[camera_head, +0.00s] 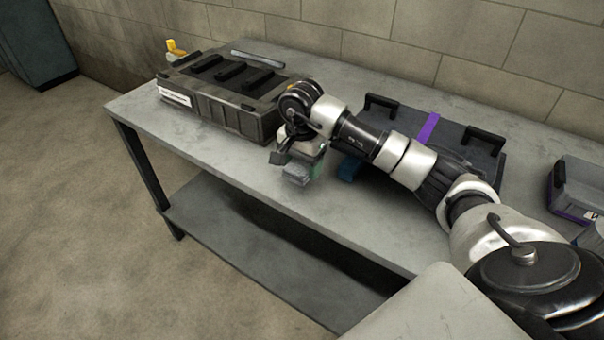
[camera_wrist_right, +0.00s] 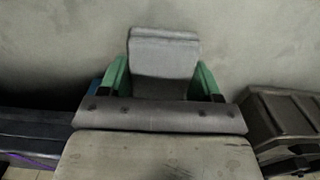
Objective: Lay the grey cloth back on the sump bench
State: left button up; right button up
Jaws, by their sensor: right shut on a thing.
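The grey cloth (camera_head: 296,174) is a small folded bundle. In the right wrist view the cloth (camera_wrist_right: 163,55) sits between the two green fingers of my right gripper (camera_wrist_right: 162,78). My right gripper (camera_head: 305,160) is shut on it, over the front middle of the grey bench (camera_head: 215,155). In the wrist view the bench top lies behind the cloth; I cannot tell whether the cloth touches it. My left gripper is not in view.
A dark engine part (camera_head: 235,108) stands on the bench to the left. A dark case with a purple strap (camera_head: 428,127) lies behind my right arm, with a blue thing (camera_head: 348,168) near it. A grey bin (camera_head: 580,190) is at the right. The front left bench top is clear.

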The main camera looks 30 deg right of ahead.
notch_tip(320, 180, down, 3)
jog(key=shift+s+f, duration=0.1)
jog(key=shift+f, duration=0.1)
jog(key=shift+f, duration=0.2)
jog(key=o, duration=0.9)
jog(key=shift+r, duration=0.15)
